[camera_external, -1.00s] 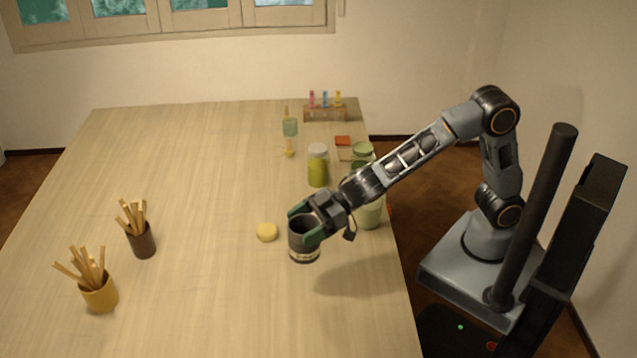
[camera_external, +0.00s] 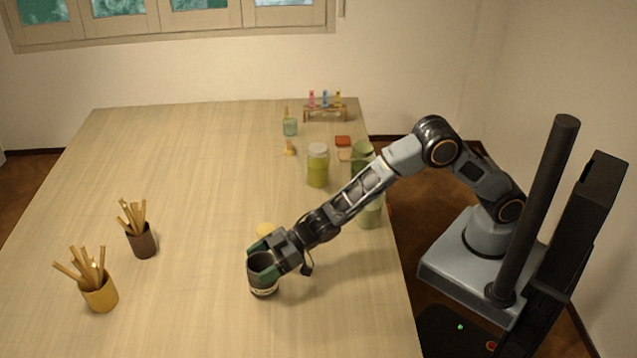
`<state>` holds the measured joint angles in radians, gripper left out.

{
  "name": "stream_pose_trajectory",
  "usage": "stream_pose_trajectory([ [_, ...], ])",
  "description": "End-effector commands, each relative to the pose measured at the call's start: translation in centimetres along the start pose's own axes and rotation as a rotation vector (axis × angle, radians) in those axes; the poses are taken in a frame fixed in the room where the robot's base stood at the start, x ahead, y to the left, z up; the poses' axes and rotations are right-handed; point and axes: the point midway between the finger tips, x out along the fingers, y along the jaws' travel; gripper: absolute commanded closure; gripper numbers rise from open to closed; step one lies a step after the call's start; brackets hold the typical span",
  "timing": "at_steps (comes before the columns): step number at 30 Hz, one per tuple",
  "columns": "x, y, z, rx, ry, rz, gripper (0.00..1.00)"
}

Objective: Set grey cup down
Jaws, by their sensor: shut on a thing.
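The grey cup (camera_external: 263,284) is dark with a pale band near its bottom, and it is upright. My gripper (camera_external: 267,253) is shut on the cup's upper part, with green fingertips at its rim. The cup is over the front middle of the wooden table (camera_external: 200,190). I cannot tell whether its base touches the tabletop or is slightly above it.
A brown cup (camera_external: 143,243) and a yellow cup (camera_external: 100,294), both with sticks, stand at left. Jars, including a yellow-green one (camera_external: 318,168), stand along the right edge. A tube rack (camera_external: 325,113) is at the back. Bare table lies between the grey cup and the stick cups.

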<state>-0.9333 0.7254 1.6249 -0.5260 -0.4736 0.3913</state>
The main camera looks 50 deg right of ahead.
Motion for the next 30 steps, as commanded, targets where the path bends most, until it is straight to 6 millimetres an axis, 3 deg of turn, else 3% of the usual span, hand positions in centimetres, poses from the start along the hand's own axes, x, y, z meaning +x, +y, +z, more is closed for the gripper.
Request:
stream_pose_trajectory([
  [16, 0.41, 0.0, 1.06, 0.0, 0.003, 0.0, 0.67],
  [17, 0.37, 0.0, 1.03, 0.0, 0.002, 0.001, 0.18],
  [23, 0.34, 0.0, 0.97, 0.0, 0.001, 0.001, 0.0],
  [30, 0.28, 0.0, 0.8, 0.0, 0.001, 0.001, 0.0],
])
